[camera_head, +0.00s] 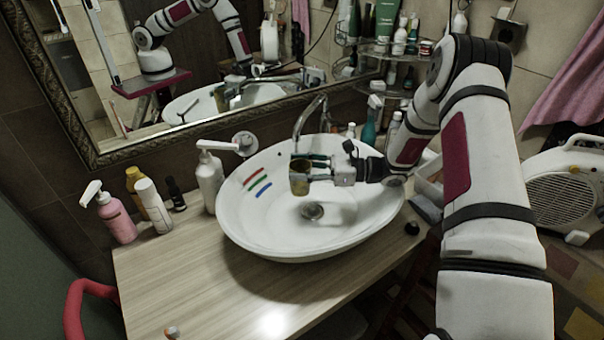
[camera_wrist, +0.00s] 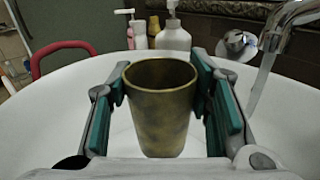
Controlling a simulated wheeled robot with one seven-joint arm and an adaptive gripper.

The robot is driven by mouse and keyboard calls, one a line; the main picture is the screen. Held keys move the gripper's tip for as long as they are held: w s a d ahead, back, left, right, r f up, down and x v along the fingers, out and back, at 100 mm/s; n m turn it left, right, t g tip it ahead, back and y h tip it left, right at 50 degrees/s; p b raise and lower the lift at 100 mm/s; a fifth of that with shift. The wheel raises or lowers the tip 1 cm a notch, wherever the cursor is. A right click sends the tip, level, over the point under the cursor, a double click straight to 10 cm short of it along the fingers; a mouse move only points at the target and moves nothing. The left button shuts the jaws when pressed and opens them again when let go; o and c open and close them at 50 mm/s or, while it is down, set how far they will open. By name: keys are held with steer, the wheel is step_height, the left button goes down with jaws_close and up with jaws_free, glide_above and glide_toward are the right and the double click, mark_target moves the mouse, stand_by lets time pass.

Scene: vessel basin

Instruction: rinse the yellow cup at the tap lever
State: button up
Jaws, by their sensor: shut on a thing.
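The yellow cup (camera_head: 299,184) is held upright over the white basin (camera_head: 255,215), left of my gripper (camera_head: 312,168). In the wrist view the dull brassy yellow cup (camera_wrist: 162,115) stands between the two green finger pads, which are shut on its sides. Its open rim faces up; its contents cannot be made out. The chrome tap (camera_head: 309,118) rises behind the basin. In the wrist view the tap spout (camera_wrist: 290,22) is to the right of the cup, with a pale stream below it that looks like water. A round chrome fitting (camera_wrist: 237,43), perhaps the lever, is beside the spout.
A white pump bottle (camera_head: 209,182) stands close to the basin's left rim. A pink pump bottle (camera_head: 115,218) and a white bottle (camera_head: 154,205) stand farther left. A shelf (camera_head: 384,50) with bottles is behind. The wooden counter (camera_head: 200,285) is mostly clear in front.

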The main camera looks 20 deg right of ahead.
steer(key=w+f+b, duration=0.2)
steer(key=w+b, duration=0.4)
steer(key=w, duration=0.3)
steer(key=shift+w+a, duration=0.15)
steer(key=shift+a, duration=0.1)
stand_by(0.5)
steer(key=shift+d, duration=0.1)
steer(key=shift+d+b, duration=0.45)
steer(key=shift+d, duration=0.05)
steer(key=shift+a+r, duration=0.1)
steer(key=shift+a, duration=0.1)
steer(key=shift+a, duration=0.4)
